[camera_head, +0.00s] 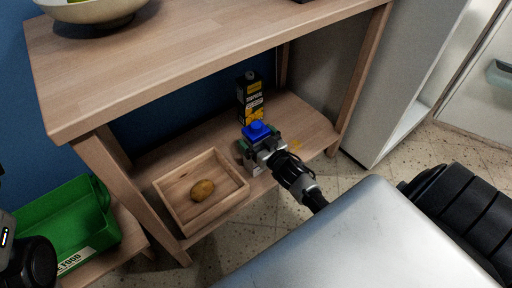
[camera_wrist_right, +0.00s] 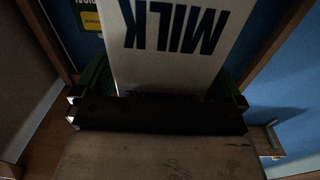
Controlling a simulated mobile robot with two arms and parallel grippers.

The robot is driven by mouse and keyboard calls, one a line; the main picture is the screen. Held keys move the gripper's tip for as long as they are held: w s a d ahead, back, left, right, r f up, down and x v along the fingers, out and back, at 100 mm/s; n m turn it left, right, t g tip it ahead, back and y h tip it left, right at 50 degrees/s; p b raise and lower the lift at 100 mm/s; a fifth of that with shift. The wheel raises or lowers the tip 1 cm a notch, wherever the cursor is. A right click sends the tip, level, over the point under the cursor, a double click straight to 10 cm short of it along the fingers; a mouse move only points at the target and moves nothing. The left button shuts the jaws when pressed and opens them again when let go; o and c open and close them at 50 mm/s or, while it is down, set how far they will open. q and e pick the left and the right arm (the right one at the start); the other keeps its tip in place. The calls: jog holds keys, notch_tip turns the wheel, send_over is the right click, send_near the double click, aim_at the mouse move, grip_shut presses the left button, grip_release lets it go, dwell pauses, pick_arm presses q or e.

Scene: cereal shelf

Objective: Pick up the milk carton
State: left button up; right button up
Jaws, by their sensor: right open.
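The milk carton (camera_head: 257,130) stands on the lower shelf board, its blue top showing in the head view. Its white side with upside-down dark "MILK" letters fills the upper middle of the right wrist view (camera_wrist_right: 175,45). My right gripper (camera_head: 259,150) is at the carton, below its blue top in the head view. Its green-lined fingers lie on either side of the carton in the wrist view (camera_wrist_right: 160,82). The jaws are open; contact with the carton is not clear. The carton's lower part is mostly hidden by the gripper.
A black and yellow carton (camera_head: 250,92) stands just behind the milk. A wooden tray (camera_head: 168,203) with a potato-like item (camera_head: 202,190) sits to the left. The tabletop (camera_head: 180,50) overhangs the shelf, with wooden legs at its sides. A green bin (camera_head: 85,215) is at the lower left.

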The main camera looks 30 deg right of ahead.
jog(key=shift+w, duration=0.15)
jog(key=c, duration=1.8)
jog(key=shift+r, duration=0.2)
jog(key=shift+c, duration=0.3)
